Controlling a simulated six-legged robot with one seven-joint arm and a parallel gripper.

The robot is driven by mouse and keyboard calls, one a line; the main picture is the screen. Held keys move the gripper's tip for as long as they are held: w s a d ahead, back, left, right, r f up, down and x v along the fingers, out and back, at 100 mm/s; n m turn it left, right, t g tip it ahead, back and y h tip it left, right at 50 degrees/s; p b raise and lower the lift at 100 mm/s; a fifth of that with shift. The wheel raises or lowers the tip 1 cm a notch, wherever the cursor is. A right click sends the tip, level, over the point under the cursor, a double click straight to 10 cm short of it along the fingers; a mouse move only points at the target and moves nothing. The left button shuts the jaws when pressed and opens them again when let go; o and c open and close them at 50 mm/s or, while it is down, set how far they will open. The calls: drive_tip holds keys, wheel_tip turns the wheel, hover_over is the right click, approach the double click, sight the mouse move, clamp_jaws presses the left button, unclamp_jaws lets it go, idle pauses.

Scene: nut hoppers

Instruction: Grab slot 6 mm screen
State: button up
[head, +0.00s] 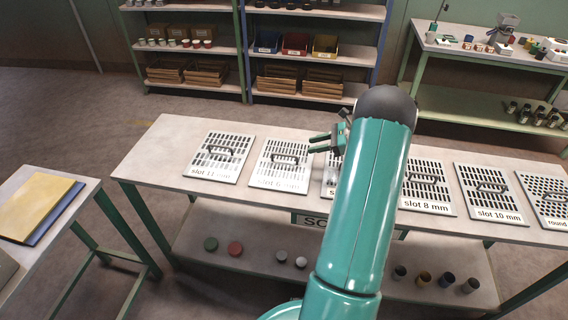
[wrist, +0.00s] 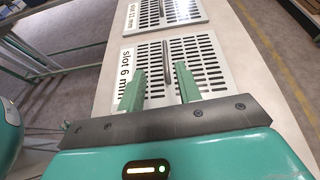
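The slot 6 mm screen (head: 268,177) is a pale flat plate with rows of dark slots and a raised dark handle, lying on the long table. In the wrist view the slot 6 mm screen (wrist: 208,62) has its label on the left edge. My gripper (head: 320,143) is just right of this screen in the head view. In the wrist view my gripper (wrist: 158,76) is open and empty, its two green fingers spread, with the handle (wrist: 166,60) showing between and beyond the tips. I cannot tell the gap between fingers and handle.
A similar slotted screen (head: 220,157) lies to the left. The slot 8 mm screen (head: 428,188), slot 10 mm screen (head: 487,192) and a round-hole screen (head: 550,196) lie to the right. My arm partly hides another screen (head: 329,186). Small jars stand on the table's lower shelf (head: 200,262).

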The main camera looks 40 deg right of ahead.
sight(284, 155)
drive_tip(key=shift+m+t, duration=0.3)
drive_tip(key=shift+m, duration=0.1)
drive_tip(key=w+a+f, duration=0.2)
drive_tip(key=w+f, duration=0.1)
drive_tip(key=w+a+f, duration=0.1)
drive_tip(key=w, duration=0.1)
drive_tip(key=shift+w+a+f, duration=0.1)
drive_tip(key=shift+w+f, duration=0.1)
drive_tip(key=shift+f, duration=0.1)
drive_tip(key=shift+s+f+x, duration=0.1)
drive_tip(key=shift+f+x, duration=0.05)
drive_tip(key=shift+x, duration=0.75)
drive_tip(key=shift+s+f+x, duration=0.1)
drive_tip(key=shift+f+x, duration=0.05)
drive_tip(key=shift+x, duration=0.75)
drive_tip(key=shift+s+f+x, duration=0.1)
drive_tip(key=shift+f+x, duration=0.05)
drive_tip(key=shift+x, duration=0.8)
drive_tip(key=shift+r, duration=0.1)
clamp_jaws()
